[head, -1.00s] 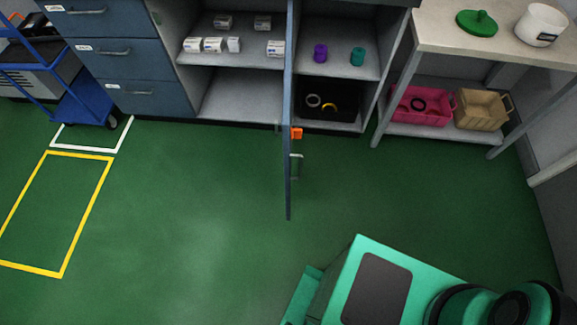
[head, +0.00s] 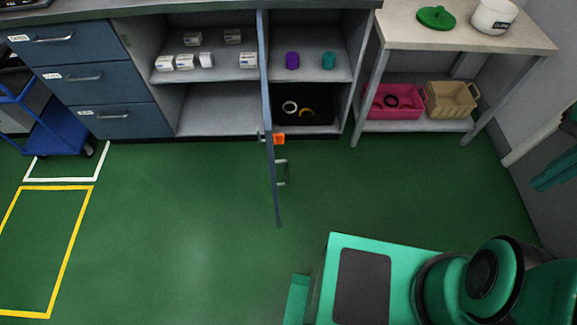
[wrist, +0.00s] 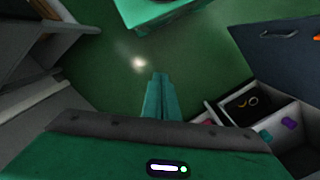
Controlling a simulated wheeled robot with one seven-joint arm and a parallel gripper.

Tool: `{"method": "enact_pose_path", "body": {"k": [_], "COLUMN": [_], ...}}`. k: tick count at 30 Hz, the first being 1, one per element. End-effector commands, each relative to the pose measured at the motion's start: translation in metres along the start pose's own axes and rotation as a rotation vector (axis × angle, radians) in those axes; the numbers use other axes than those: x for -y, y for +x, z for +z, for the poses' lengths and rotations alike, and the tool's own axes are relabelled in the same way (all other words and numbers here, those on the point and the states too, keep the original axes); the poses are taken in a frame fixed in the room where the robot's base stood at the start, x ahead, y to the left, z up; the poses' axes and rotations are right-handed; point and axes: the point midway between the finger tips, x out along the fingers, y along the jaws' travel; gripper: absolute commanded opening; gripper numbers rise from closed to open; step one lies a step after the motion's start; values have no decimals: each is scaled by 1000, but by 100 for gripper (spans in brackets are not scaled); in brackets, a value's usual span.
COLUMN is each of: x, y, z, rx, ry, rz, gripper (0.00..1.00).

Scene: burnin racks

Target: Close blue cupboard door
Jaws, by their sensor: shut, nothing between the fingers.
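The blue cupboard door (head: 269,110) stands open in the head view, seen nearly edge-on and jutting out from the cupboard (head: 352,75) over the floor. Its handle (head: 283,172) and an orange tag (head: 279,139) are on its right side. In the wrist view the door (wrist: 283,62) is at the upper right, with a handle (wrist: 280,35). My gripper (wrist: 160,78) is shut and empty in the wrist view, over green floor and apart from the door. In the head view only a green part of my arm shows at the right edge; the fingertips are unclear.
White boxes (head: 186,62), a purple cup (head: 292,60), a teal cup (head: 328,60) and a black tray (head: 318,118) are inside the cupboard. A workbench (head: 400,38) with a pink bin (head: 398,110) stands right. A blue cart (head: 60,135) stands left. The floor before the door is clear.

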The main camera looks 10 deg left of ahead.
Motion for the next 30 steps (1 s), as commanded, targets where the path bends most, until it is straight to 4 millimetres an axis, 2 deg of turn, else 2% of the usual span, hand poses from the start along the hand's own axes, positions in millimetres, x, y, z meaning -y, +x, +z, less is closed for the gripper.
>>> {"method": "enact_pose_path", "body": {"k": [6,15,23,30], "x": [46,115,176,230], "y": [33,95,156,211], "z": [-36,-64,-67,-53], "rx": [102,263,433,619], "ry": [-6,7,42,104], "rz": [-19,-83,-164,-250], "gripper": [0,0,0,0]}}
